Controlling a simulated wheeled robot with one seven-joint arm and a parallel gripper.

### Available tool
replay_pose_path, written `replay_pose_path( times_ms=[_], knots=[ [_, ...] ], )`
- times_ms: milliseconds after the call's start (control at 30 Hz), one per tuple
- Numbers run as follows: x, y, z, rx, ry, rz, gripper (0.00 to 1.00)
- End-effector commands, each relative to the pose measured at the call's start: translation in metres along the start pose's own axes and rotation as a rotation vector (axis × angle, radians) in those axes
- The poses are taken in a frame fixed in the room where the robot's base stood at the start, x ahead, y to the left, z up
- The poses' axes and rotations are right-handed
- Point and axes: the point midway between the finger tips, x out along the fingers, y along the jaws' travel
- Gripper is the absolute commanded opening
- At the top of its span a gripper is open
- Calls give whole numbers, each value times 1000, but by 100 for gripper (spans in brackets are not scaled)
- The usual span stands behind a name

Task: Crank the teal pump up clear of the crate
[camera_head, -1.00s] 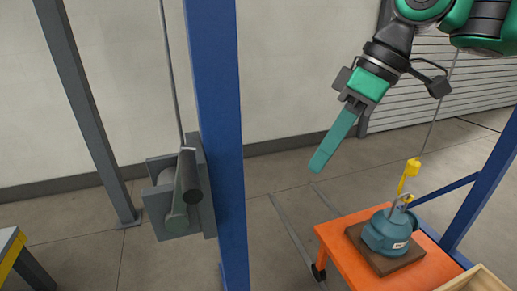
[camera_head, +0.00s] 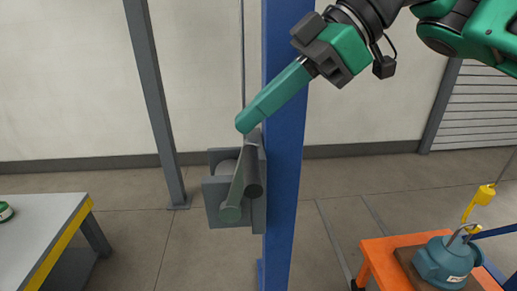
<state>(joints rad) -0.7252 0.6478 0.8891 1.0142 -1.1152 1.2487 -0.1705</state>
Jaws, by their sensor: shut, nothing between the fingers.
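The teal pump (camera_head: 447,262) sits on a brown board (camera_head: 408,262) on an orange cart at the lower right. A yellow hook block (camera_head: 484,195) hangs at its lifting eye; I cannot tell if the hook bears load. A grey winch (camera_head: 218,205) is fixed to a blue post, with a crank arm (camera_head: 236,188) and a dark cylindrical handle (camera_head: 253,178). My gripper (camera_head: 244,122) is shut and empty, its fingertips just above the handle's upper end in the picture. I cannot tell whether they touch it. The crate is not in view.
The blue post (camera_head: 284,180) stands right beside the winch and behind my gripper. A grey table (camera_head: 40,235) with a yellow edge is at the left. A grey post (camera_head: 155,100) stands behind. A cable (camera_head: 242,50) runs up from the winch. Floor between post and cart is clear.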

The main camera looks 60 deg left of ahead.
Motion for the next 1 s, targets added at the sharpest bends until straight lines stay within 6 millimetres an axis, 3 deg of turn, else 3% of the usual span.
replay_pose_path(
  times_ms=[400,700,1000],
  knots=[
    [64,-2,0,0,-2,-2,0],
    [51,0,32,2,0,2,0],
    [49,0,38,1,0,1,0]
  ],
)
